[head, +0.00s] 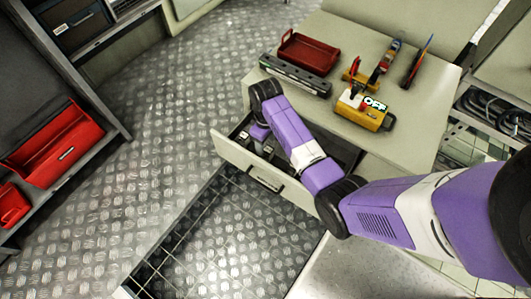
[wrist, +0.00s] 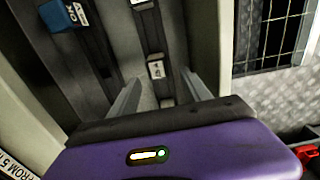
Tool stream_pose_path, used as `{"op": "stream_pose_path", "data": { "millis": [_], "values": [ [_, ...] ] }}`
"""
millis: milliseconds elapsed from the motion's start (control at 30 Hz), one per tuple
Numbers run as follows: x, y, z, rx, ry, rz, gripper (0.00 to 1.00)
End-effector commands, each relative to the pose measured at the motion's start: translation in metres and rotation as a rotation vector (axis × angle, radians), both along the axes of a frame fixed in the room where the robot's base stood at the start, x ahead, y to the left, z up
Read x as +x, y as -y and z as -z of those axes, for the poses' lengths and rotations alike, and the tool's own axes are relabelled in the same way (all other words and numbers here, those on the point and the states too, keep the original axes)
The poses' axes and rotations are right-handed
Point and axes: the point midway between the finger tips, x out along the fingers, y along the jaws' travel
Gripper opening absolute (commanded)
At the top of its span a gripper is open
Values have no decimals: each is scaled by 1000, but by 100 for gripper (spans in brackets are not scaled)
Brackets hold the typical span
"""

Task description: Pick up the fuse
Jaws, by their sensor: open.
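The open drawer (head: 262,175) sticks out below the grey workbench, and my arm reaches down into it. My gripper (wrist: 162,80) is open in the wrist view, its two grey fingers spread and pointing into the drawer. A small pale item with a dark mark (wrist: 156,69) lies in a dark channel between and beyond the fingers. A blue block with a white label (wrist: 60,14) lies at the upper left, apart from the gripper. I cannot tell for sure which of these is the fuse. In the head view my arm hides much of the drawer.
On the workbench (head: 400,130) stand a red tray (head: 308,52), a grey level-like bar (head: 295,75), a yellow device marked OFF (head: 364,108) and several tools. Red boxes (head: 55,145) sit on a left shelf. The metal floor (head: 170,130) between is clear.

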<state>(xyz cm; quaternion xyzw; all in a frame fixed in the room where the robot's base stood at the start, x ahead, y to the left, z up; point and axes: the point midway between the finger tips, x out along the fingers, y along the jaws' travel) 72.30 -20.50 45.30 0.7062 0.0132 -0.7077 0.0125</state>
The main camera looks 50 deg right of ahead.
Motion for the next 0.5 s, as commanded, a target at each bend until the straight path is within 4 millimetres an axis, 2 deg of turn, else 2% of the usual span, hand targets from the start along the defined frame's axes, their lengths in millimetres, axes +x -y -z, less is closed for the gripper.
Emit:
{"op": "stream_pose_path", "data": {
  "millis": [33,267,500],
  "values": [
    [-1,0,8,1,-2,1,56],
    [-4,1,26,0,0,2,56],
    [-8,2,61,0,0,2,56]
  ]
}}
